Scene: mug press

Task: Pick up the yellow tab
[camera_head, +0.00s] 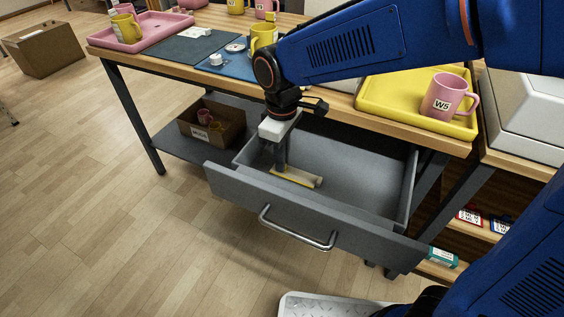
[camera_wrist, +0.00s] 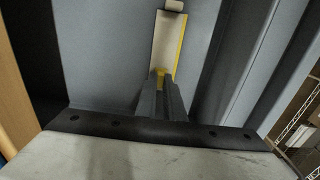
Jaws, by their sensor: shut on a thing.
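The yellow tab (camera_head: 291,179) is a thin yellow strip under a beige piece, inside the open grey drawer (camera_head: 313,227). In the wrist view the beige piece with its yellow edge (camera_wrist: 180,50) runs away from my fingertips, and a yellow bit shows right between them. My gripper (camera_head: 280,167) reaches down into the drawer at the left end of the tab. My gripper (camera_wrist: 161,82) is shut on the tab, with its fingers close together. I cannot tell whether the tab is lifted off the drawer floor.
The drawer walls stand around my gripper, with bare floor to the right. Above is the table with a yellow tray (camera_head: 372,98) holding a pink mug (camera_head: 443,96), a blue mat (camera_head: 237,68) and a pink tray (camera_head: 165,38). A brown box (camera_head: 232,126) sits on the lower shelf.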

